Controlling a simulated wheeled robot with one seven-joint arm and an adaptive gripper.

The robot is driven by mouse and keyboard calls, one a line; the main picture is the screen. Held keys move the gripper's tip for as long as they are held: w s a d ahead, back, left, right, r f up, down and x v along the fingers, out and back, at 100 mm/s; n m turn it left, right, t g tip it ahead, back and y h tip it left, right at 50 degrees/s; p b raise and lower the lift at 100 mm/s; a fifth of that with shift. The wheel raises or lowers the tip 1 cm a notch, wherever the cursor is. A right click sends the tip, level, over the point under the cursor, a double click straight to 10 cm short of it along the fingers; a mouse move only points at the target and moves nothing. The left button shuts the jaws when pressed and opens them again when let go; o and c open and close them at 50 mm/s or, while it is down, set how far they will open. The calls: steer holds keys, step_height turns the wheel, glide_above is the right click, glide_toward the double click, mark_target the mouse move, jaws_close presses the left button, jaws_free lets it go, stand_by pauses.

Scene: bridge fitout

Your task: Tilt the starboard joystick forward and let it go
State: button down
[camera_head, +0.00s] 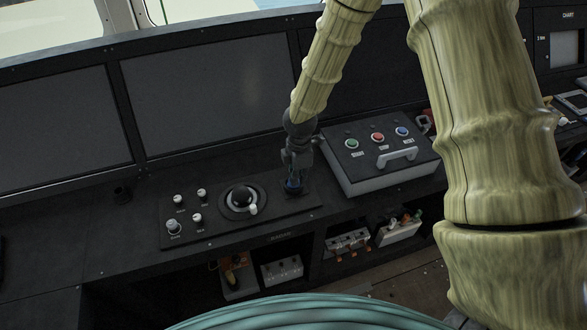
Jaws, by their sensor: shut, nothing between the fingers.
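My gripper (295,172) points down over the right end of the black trackball panel on the console. It looks shut, with no object seen held between its fingers. Right below the fingertips is a small dark base (296,192) with a bit of blue showing, which looks like the starboard joystick. The gripper hides most of it, so I cannot tell its tilt or whether the fingers touch it.
The panel (215,230) carries a trackball (241,195) and several knobs left of the gripper. Close on the right stands a raised button box (380,165) with green, red and blue buttons and a handle. Dark screens (205,90) rise behind. Open shelves below hold loose items.

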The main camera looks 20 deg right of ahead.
step_height(320, 180, up, 3)
steer(key=shift+r+p, duration=0.15)
steer(key=shift+p, duration=0.9)
steer(key=s+a+f+m+y, duration=0.2)
steer(key=s+f+m, duration=0.6)
steer(key=s+f, duration=0.6)
steer(key=s+d+f+m+h, duration=0.1)
steer(key=s+d+f+m, duration=0.3)
steer(key=s, duration=0.6)
steer(key=s+d+r+m+h, duration=0.1)
steer(key=s+m, duration=0.6)
steer(key=s, duration=0.4)
step_height(320, 180, down, 12)
steer(key=b, duration=1.2)
steer(key=shift+w+d, duration=0.15)
steer(key=shift+w, duration=0.05)
